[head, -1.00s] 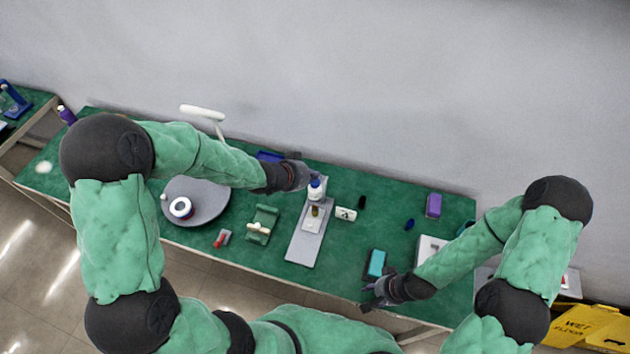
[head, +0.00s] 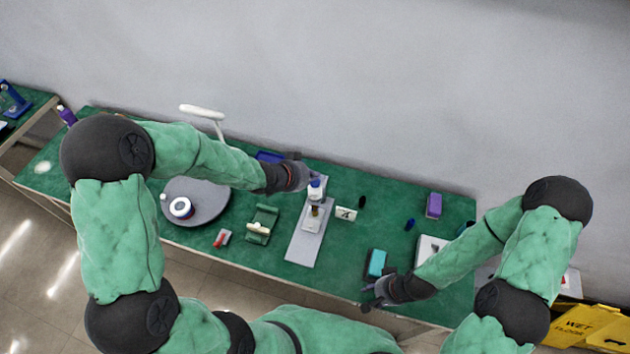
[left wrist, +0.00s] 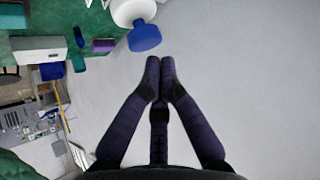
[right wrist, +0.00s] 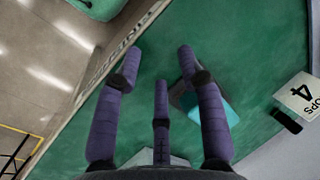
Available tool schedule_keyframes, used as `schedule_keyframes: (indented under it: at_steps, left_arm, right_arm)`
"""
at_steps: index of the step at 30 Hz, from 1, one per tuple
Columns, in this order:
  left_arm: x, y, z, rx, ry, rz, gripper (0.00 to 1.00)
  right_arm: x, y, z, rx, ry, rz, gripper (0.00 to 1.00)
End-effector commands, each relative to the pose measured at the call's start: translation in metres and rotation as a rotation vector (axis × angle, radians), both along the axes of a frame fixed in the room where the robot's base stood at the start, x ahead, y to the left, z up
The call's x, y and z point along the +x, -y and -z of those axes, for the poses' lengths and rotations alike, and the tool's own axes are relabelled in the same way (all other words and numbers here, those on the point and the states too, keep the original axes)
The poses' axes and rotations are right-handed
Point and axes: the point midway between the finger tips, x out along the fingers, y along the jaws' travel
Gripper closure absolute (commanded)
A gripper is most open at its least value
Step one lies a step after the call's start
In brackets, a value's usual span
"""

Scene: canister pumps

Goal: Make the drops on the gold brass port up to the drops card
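A white canister pump with a blue top (head: 315,189) stands on a grey stand (head: 303,247) in the head view. A small gold-brown piece (head: 315,211), seemingly the brass port, sits just below it; any drops are too small to see. The drops card (head: 346,213) stands to its right; the right wrist view shows a "4" on the card (right wrist: 302,97). My left gripper (head: 308,171) is shut and empty beside the pump top; its fingertips (left wrist: 160,62) lie just short of the blue top (left wrist: 145,36). My right gripper (right wrist: 158,53) is open and empty above the table's front edge.
A teal-topped block (head: 376,262) lies near my right gripper. A round grey turntable (head: 212,205) with a white and blue ring, a green holder (head: 262,224) and a red item (head: 221,238) are left. A purple block (head: 434,205) stands back right.

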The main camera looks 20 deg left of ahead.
Motion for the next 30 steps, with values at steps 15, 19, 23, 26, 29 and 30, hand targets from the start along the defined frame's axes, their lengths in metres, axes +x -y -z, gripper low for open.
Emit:
schedule_keyframes:
  at_steps: [15, 19, 23, 26, 29, 30]
  left_arm:
    - [0.0, -0.0001, 0.005, 0.0, 0.0, 0.0, 1.0]
    - [-0.0001, -0.0001, 0.0062, 0.0, 0.0, 0.0, 1.0]
    - [-0.0001, -0.0001, 0.0076, 0.0, 0.0, 0.0, 1.0]
    - [-0.0001, 0.0, 0.0087, 0.0, 0.0, 0.0, 1.0]
    - [-0.0001, 0.0, 0.0097, 0.0, 0.0, 0.0, 1.0]
    - [-0.0001, 0.0, 0.0101, -0.001, 0.0, -0.001, 1.0]
  right_arm:
    - [0.0, 0.0, 0.0037, 0.0, 0.0, 0.0, 0.6]
    - [0.0, 0.0, 0.0048, 0.0, 0.0, 0.0, 0.6]
    - [0.0, 0.0, 0.0059, 0.0, 0.0, 0.0, 0.6]
    - [0.0, 0.0, 0.0068, 0.0, 0.0, 0.0, 0.6]
    - [0.0, 0.0, 0.0077, 0.0, 0.0, 0.0, 0.6]
    - [0.0, 0.0, 0.0081, 0.0, 0.0, 0.0, 0.6]
